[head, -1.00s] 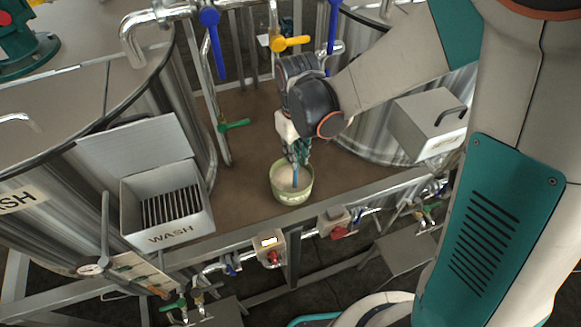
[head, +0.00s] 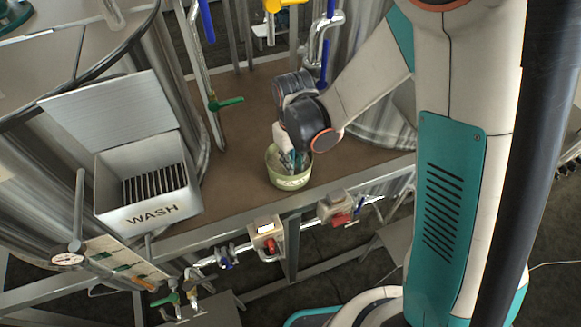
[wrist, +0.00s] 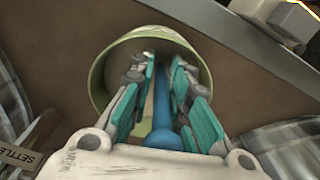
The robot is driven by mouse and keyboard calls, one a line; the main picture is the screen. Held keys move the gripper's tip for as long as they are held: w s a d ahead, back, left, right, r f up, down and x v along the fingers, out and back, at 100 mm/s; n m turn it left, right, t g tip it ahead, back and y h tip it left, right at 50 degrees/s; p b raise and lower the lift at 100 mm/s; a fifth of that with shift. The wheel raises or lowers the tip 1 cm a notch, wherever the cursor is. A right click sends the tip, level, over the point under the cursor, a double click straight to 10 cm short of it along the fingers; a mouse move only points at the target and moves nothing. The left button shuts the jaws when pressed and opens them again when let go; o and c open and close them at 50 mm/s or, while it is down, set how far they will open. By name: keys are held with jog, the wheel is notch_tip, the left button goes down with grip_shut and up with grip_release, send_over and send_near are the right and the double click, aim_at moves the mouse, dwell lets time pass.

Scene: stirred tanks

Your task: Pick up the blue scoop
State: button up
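The blue scoop (wrist: 162,92) shows in the wrist view as a blue handle with a rounded end, running down into a pale green tub. The tub (head: 289,183) stands on the brown deck in the head view; its rim (wrist: 98,72) also shows in the wrist view. My gripper (wrist: 162,70) points down into the tub, with one teal finger on each side of the handle. Gaps show between the fingers and the handle, so it looks open around it. The scoop's lower end is hidden, and in the head view my gripper covers the scoop.
A grey open-lidded WASH box (head: 152,210) is at the left. Steel tanks stand on both sides. A metal rail (head: 330,198) with valves and small switch boxes (head: 267,234) runs along the deck's front edge. Bare deck (head: 240,150) lies left of the tub.

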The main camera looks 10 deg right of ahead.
jog(key=shift+f, duration=0.35)
jog(key=shift+s+r, duration=0.1)
grip_shut()
jog(key=shift+r, duration=0.1)
notch_tip(320, 180, up, 20)
jog(key=p, duration=1.2)
